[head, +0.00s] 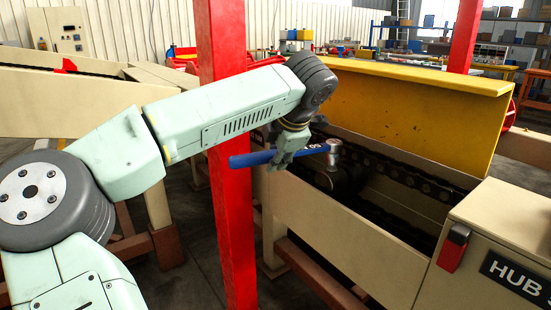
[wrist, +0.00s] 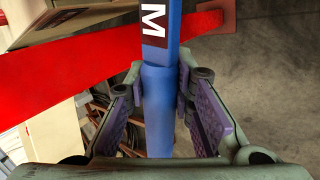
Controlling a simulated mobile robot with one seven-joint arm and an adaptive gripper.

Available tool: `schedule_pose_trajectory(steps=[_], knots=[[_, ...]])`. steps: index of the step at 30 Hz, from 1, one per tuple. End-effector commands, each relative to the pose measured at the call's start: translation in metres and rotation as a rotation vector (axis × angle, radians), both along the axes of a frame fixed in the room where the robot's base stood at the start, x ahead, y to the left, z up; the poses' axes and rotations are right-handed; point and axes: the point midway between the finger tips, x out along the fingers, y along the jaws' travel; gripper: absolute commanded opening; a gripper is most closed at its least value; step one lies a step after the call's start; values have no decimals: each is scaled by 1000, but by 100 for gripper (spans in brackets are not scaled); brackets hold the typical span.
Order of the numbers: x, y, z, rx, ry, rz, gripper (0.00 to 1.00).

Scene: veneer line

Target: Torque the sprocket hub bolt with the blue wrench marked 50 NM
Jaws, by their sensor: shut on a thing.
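My gripper (head: 285,157) is shut on the handle of the blue wrench (head: 250,159). The wrench lies roughly level and its grey metal head (head: 334,150) points right, over the near wall of the open chain trough (head: 340,215). In the wrist view the blue wrench (wrist: 158,100) runs up between both finger pads, with a dark label showing a white letter M; the rest of its marking is out of view. A dark round part (head: 340,178) sits in the trough below the head. I cannot tell whether the head touches it, and no hub bolt can be made out.
A red post (head: 232,235) stands close beside my gripper and forearm. A yellow raised cover (head: 420,100) backs the trough. A beige box with a red switch (head: 452,250) and a HUB label stands at the right. Shelves (head: 515,45) are far behind.

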Motion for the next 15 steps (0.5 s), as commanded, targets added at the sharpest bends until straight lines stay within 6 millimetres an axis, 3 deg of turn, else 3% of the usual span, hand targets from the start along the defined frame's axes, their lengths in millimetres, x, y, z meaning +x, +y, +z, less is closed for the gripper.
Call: schedule_pose_trajectory(steps=[15], knots=[[0, 0, 34, 0, -2, -1, 0]])
